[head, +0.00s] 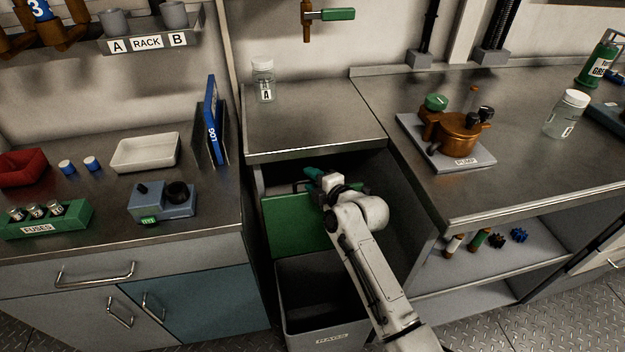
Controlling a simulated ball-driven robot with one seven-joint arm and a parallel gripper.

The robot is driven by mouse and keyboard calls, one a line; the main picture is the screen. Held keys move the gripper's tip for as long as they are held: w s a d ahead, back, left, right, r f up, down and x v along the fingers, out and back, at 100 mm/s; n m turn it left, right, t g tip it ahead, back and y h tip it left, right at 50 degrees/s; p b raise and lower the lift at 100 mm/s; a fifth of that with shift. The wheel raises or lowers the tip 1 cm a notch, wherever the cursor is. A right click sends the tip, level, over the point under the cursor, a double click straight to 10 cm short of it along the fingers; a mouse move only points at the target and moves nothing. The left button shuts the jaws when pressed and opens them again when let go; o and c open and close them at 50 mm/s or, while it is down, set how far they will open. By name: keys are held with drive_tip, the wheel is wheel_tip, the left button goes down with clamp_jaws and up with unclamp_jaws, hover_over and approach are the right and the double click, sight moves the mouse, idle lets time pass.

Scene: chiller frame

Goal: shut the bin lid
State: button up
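The grey bin (318,295) stands low in the recess between the counters, with a label on its front that seems to read RAGS. A green panel (290,222), which looks like its lid, stands raised at the back of the bin, and the bin's top is open. My arm reaches in from the lower right and covers the panel's right part. My gripper (312,175), with teal fingers, is at the panel's upper edge, near a thin dark bar. I cannot tell whether it touches the panel or whether its fingers are open.
A steel shelf (310,112) with a jar (263,80) overhangs the recess. The left counter holds a blue tester (163,201) and a blue binder (212,125). The right counter (520,165) holds a copper pump (458,133). The recess right of my arm looks empty.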

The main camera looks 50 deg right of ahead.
drive_tip(key=shift+w, duration=0.1)
drive_tip(key=shift+c, duration=0.5)
clamp_jaws()
